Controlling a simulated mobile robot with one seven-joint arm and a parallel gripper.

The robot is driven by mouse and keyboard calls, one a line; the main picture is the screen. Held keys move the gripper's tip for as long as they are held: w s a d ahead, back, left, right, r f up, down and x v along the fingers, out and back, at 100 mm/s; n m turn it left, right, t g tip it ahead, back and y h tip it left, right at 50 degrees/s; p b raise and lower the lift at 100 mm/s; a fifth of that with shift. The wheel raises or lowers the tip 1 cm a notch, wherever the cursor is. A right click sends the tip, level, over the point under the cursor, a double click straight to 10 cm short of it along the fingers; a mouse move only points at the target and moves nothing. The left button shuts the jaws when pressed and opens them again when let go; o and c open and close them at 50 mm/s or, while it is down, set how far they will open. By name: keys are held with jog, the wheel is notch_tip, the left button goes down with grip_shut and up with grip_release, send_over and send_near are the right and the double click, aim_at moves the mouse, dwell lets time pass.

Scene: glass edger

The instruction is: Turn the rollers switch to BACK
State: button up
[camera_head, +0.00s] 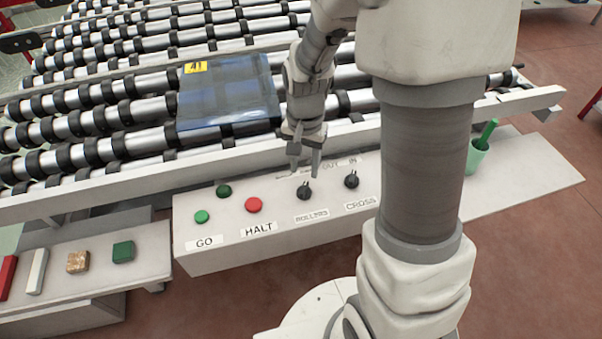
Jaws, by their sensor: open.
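The rollers switch (304,192) is a small black knob on the white control panel (215,258), above a label that seems to read ROLLERS. Its position marks are partly hidden behind my gripper, and I cannot tell which way it points. My gripper (304,169) is open and empty, fingers pointing down. Its fingertips show just above and behind the knob in the picture; I cannot tell whether they touch it.
A similar black CROSS knob (351,181) stands to the right. A red HALT button (254,205) and green GO button (202,217) are left. A glass sheet (228,95) lies on rollers behind. A green cup (477,157) stands right.

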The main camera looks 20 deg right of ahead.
aim_at(304, 187)
notch_tip(304, 187, down, 7)
jog(key=shift+r, duration=0.2)
grip_shut()
dwell(0.4)
